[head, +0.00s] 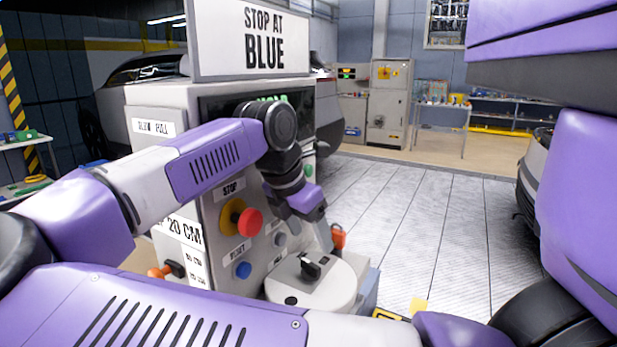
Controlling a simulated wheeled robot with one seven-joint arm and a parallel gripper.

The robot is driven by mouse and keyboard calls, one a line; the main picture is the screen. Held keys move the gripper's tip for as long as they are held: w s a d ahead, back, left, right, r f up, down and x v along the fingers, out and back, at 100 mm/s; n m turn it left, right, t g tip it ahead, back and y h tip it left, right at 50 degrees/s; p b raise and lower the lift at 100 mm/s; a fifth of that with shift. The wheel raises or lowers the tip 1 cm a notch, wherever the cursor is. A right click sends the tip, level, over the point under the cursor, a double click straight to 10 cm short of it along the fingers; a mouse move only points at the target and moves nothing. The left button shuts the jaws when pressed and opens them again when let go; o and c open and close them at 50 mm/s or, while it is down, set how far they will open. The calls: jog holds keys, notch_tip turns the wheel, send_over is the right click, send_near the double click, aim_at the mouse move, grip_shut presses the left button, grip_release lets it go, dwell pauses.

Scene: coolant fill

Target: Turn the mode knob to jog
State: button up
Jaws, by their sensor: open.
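The machine's pale control panel (207,225) stands left of centre and faces right of me. A small dark round knob (280,240) sits on it under a small label, right of the red button. I cannot read that label, so I cannot tell for sure that this is the mode knob or where it points. A black handle (312,266) stands on a round white lid (325,290) in front of the panel. My gripper (322,238) hangs down at the panel's right side, above and behind the lid. It is open, and its fingertips are partly hidden.
A red stop button (249,223) on a yellow base and a blue button (243,270) are on the panel. An orange-tipped lever (160,271) sticks out at lower left. A "STOP AT BLUE" sign (250,40) tops the machine. Tiled floor (430,220) to the right is clear.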

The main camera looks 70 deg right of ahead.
notch_tip(320, 180, up, 14)
jog(key=shift+f, duration=0.25)
